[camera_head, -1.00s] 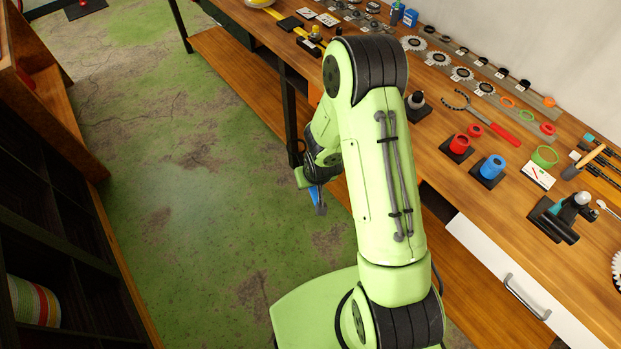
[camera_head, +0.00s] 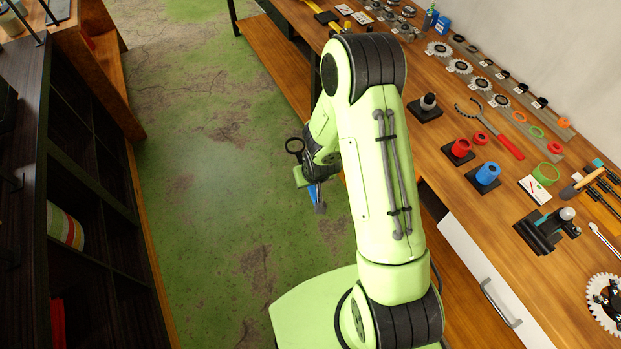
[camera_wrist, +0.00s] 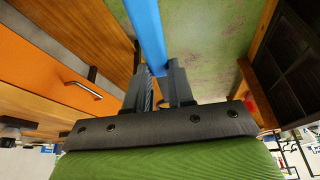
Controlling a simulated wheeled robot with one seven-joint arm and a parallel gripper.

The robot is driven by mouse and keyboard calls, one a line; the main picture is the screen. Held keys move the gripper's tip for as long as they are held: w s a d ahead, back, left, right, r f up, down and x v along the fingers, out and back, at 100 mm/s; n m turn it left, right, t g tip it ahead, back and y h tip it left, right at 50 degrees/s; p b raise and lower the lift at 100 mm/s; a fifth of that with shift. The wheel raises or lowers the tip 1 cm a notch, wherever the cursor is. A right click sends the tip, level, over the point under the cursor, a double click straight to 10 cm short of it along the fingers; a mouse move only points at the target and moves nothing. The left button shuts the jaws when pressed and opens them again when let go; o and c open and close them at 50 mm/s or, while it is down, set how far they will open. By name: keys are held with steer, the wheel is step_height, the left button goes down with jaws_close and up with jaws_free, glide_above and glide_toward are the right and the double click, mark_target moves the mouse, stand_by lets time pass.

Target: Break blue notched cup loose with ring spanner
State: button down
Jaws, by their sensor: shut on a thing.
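My gripper (camera_wrist: 160,78) is shut on the blue handle (camera_wrist: 148,35) of a tool, which runs up out of the wrist view. In the head view my gripper (camera_head: 306,178) hangs over the floor in front of the bench. A blue cup (camera_head: 488,173) stands upright on a black base on the bench, well to the right of my gripper. Its notches are too small to make out.
A red cup (camera_head: 461,149) stands beside the blue one, and a red-handled tool (camera_head: 510,146) lies behind. Gears and rings line the bench (camera_head: 440,165). A dark shelf unit (camera_head: 105,200) stands at left. The floor (camera_head: 220,240) between is clear.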

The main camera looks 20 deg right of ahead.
steer(key=shift+w+p+v, duration=0.2)
steer(key=shift+p+v, duration=0.25)
steer(key=shift+v, duration=0.5)
steer(key=shift+s+d+f+b, duration=0.1)
steer(key=shift+f+b, duration=0.15)
steer(key=shift+b, duration=0.05)
steer(key=shift+f, duration=0.1)
